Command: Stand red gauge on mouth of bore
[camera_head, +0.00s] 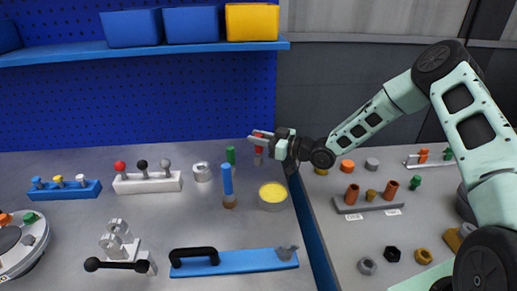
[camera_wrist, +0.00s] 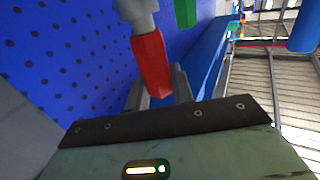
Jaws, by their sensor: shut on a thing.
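The red gauge has a red handle (camera_wrist: 151,62) and a grey metal end (camera_wrist: 138,10). My gripper (camera_head: 260,140) is shut on the red handle, and the fingers sit on either side of it in the wrist view. In the head view the grey end (camera_head: 258,159) points down near the back of the bench; I cannot tell whether it touches the bench. A short grey ring-like piece (camera_head: 202,172) stands to the left, and a grey flanged piece (camera_head: 118,240) stands at front left. I cannot tell for sure which one has the bore.
A green gauge (camera_head: 230,156) and a taller blue gauge (camera_head: 227,181) stand left of my gripper. A round tin with yellow contents (camera_head: 272,196) is in front. A white rack of knobs (camera_head: 147,182) and a blue handled plate (camera_head: 235,263) are nearby. A blue divider edges the bench right.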

